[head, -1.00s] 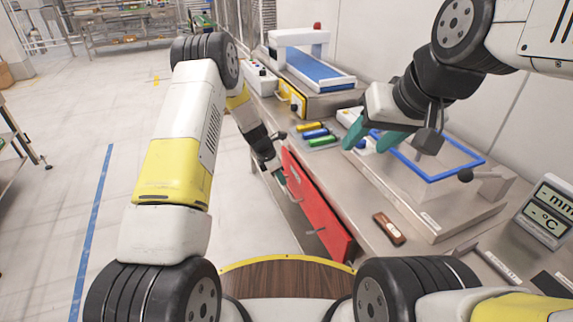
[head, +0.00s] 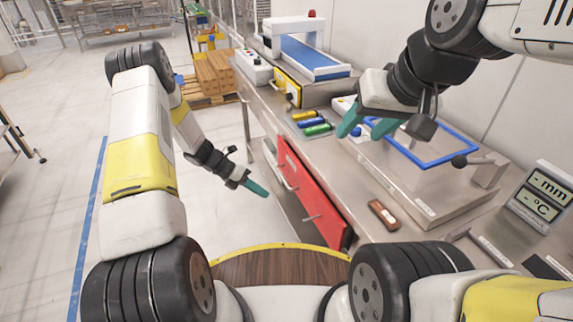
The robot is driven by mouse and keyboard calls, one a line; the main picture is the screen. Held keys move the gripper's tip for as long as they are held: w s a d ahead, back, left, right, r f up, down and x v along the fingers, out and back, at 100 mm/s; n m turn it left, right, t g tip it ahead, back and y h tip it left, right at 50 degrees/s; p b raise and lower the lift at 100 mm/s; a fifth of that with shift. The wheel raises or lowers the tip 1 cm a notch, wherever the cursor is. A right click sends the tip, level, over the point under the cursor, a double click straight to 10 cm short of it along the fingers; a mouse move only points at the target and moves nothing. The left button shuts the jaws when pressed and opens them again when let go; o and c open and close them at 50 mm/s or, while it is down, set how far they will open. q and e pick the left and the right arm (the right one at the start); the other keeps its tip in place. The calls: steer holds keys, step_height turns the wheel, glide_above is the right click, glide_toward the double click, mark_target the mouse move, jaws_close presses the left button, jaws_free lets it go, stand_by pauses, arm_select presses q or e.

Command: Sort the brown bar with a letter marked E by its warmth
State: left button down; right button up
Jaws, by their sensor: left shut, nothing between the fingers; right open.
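A brown bar (head: 383,214) with a pale label lies flat on the metal workbench, near its front edge; the letter is too small to read. A display (head: 541,198) with "- mm" and "- °C" stands at the right. My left gripper (head: 264,192) is shut and empty, in the air left of the red drawer front (head: 310,195), apart from its handles. My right gripper (head: 367,130) is open and empty above the bench, beyond the bar and near the blue-edged frame (head: 440,160).
Yellow, blue and green bars (head: 311,123) lie further back on the bench. Behind them stands a machine with a blue belt (head: 315,60). The red drawer front juts out from the bench's front. A pallet of boxes (head: 213,75) stands on the floor.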

mark_target(299, 183)
arm_select(q)
steer(key=w+d+n+t+h, duration=0.1)
steer(key=d+n+t+h, duration=0.1)
steer(key=d+n, duration=0.1)
steer(key=w+d+n+t+h, duration=0.1)
steer(key=d+n+t+h, duration=0.1)
steer(key=d+n+t, duration=0.1)
steer(key=w+d+n+t+h, duration=0.1)
steer(key=d+n+t+h, duration=0.1)
steer(key=d+n, duration=0.2)
steer(key=shift+w+d+f+n+t+h, duration=0.25)
steer(key=shift+w+f+n+t+h, duration=0.15)
steer(key=shift+n, duration=0.3)
steer(key=shift+d, duration=0.1)
steer(key=x, duration=0.3)
steer(key=shift+w+d, duration=0.1)
steer(key=shift+d, duration=0.25)
steer(key=shift+w+d+r, duration=0.1)
steer(key=shift+w+d, duration=0.1)
steer(key=shift+d, duration=0.1)
